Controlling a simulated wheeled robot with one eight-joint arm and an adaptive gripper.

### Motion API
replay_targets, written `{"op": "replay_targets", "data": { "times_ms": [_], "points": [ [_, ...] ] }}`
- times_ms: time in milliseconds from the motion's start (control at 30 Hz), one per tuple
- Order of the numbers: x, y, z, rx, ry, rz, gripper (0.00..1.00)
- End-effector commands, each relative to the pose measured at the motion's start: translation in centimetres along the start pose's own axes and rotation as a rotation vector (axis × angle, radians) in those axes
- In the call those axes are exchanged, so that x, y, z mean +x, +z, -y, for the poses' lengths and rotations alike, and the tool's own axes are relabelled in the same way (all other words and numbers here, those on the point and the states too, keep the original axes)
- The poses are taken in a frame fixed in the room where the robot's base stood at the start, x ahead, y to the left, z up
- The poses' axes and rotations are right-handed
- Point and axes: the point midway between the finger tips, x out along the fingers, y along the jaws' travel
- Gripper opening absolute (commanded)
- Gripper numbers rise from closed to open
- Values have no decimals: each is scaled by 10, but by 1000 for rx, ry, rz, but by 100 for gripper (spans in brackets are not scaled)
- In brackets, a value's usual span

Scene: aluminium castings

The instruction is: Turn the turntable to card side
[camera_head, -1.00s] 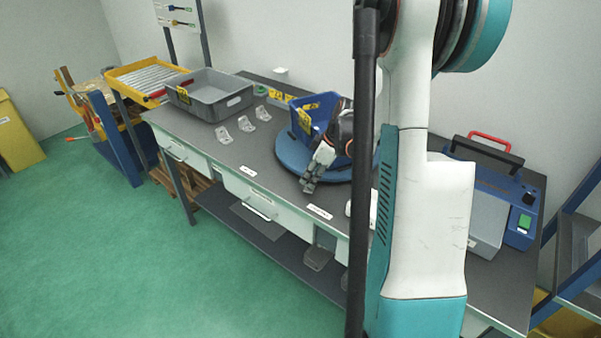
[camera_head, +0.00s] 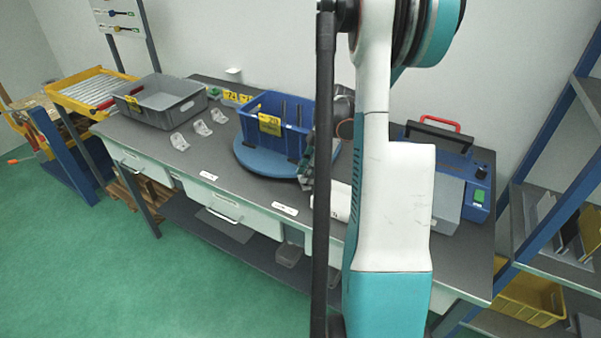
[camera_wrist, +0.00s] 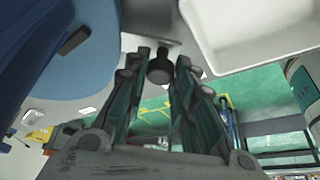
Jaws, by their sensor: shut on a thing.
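The turntable (camera_head: 246,158) is a round blue disc on the grey bench. A blue crate (camera_head: 292,137) stands on it with a yellow card marked 20 (camera_head: 270,124) on its side toward the front left. My gripper (camera_head: 307,170) is at the turntable's right front edge, partly hidden by my arm. In the wrist view the gripper (camera_wrist: 160,62) is shut on a dark knob (camera_wrist: 160,70) between its fingertips. The turntable's blue disc (camera_wrist: 60,65) fills the left of that view. How the knob joins the disc cannot be seen.
A white container (camera_head: 340,200) stands close right of my gripper. Several clear parts (camera_head: 180,141) and a grey tray (camera_head: 188,112) are left of the turntable. A blue machine (camera_head: 476,185) stands at the right.

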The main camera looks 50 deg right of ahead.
Motion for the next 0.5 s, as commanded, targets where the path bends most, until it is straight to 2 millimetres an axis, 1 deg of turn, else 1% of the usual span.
{"op": "replay_targets", "data": {
  "times_ms": [200, 500],
  "points": [
    [-3, 7, 0, -24, -10, 1, 0],
    [-4, 10, -1, -31, -13, 3, 0]
  ]
}}
